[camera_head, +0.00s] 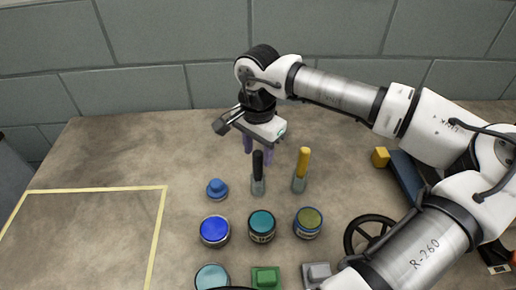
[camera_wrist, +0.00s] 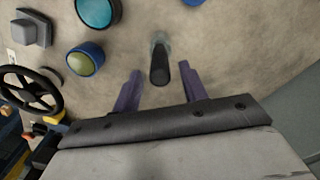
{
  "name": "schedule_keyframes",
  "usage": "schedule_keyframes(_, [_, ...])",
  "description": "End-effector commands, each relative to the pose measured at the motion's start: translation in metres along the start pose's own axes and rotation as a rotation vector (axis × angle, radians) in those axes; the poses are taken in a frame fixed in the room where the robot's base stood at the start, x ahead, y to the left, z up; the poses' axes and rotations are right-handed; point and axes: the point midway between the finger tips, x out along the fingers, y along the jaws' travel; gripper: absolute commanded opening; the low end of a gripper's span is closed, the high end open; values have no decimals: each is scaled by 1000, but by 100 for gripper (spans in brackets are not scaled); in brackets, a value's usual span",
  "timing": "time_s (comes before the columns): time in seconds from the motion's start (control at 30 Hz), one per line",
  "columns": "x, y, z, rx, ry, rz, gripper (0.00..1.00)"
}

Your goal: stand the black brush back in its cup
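The black brush (camera_head: 258,165) stands upright, its lower end in a small grey holder (camera_head: 258,188) that looks like a cup. In the wrist view the black handle (camera_wrist: 160,72) points up towards the camera. My gripper (camera_head: 258,150) is above and near the handle's top, with its purple fingers apart. In the wrist view the open gripper (camera_wrist: 161,77) has one finger on each side of the handle, with gaps on both sides. The bristles are hidden.
A yellow-handled brush (camera_head: 303,162) stands close to the right in a similar grey holder. A blue knob-like object (camera_head: 217,189) is to the left. Several jars, including a teal one (camera_head: 261,226), stand in front. A black handwheel (camera_head: 370,233) is at right. The yellow-outlined area (camera_head: 85,240) is clear.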

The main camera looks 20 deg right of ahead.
Motion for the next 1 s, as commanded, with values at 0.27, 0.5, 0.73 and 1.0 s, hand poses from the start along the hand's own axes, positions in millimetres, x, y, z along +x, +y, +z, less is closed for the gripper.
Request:
schedule_keyframes(0.27, [0,0,0,0,0,0,48])
schedule_keyframes(0.5, [-22,0,-1,2,3,-1,48])
schedule_keyframes(0.73, [-74,-1,-1,2,3,-2,48])
schedule_keyframes(1.0, [-124,0,0,1,1,-1,48])
